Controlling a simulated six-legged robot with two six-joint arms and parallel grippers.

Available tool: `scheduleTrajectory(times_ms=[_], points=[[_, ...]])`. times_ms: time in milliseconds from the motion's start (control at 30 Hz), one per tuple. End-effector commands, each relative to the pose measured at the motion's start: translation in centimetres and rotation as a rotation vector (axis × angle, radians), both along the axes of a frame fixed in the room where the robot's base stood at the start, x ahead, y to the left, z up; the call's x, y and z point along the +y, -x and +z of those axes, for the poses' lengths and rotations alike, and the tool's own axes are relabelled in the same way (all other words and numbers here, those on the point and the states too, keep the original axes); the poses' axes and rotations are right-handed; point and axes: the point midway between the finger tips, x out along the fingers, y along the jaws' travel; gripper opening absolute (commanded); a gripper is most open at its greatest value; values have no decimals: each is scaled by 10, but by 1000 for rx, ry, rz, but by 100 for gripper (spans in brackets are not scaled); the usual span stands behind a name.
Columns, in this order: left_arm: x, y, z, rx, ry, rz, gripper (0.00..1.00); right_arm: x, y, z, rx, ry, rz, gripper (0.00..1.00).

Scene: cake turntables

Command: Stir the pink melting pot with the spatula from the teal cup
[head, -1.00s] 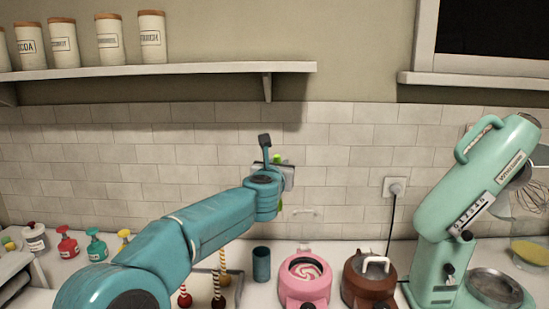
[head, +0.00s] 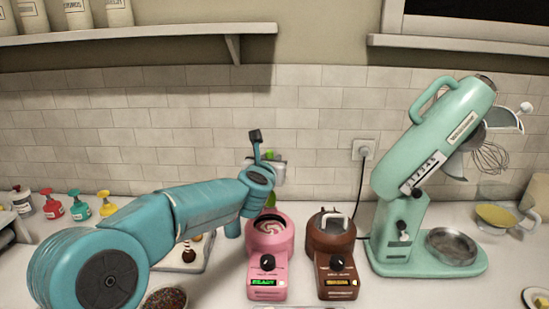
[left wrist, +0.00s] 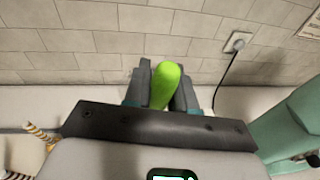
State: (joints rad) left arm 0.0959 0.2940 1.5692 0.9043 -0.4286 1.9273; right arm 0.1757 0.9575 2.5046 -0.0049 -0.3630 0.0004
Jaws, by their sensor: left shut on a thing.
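My left gripper (head: 274,172) is shut on the lime-green spatula (head: 270,200). In the left wrist view the green spatula (left wrist: 166,82) sits between the two dark fingers (left wrist: 160,92). In the head view a green end shows above the gripper and another below it, close to the back rim of the pink melting pot (head: 268,246). I cannot tell if the lower end is over the pot or behind it. The pot holds a pink and white swirl and its display reads READY. The teal cup (head: 233,229) is partly hidden by my left arm. My right gripper is not in view.
A brown melting pot (head: 332,244) stands close right of the pink one. A mint stand mixer (head: 425,150) is farther right. Cake pops on a tray (head: 190,262) and a bowl of sprinkles (head: 165,298) are at left. The tiled wall is behind.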

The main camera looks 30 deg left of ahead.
Motion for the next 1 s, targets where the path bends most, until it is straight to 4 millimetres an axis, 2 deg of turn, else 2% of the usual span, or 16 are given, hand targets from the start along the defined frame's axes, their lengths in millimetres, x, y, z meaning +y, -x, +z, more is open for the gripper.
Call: scheduleTrajectory(times_ms=[167,367,767,1000], points=[[5,2,1,13,11,5,0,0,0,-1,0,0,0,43],[6,2,-7,17,13,5,0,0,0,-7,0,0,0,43],[3,2,-50,16,13,4,0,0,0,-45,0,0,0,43],[1,1,-78,15,12,4,0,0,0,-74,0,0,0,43]])
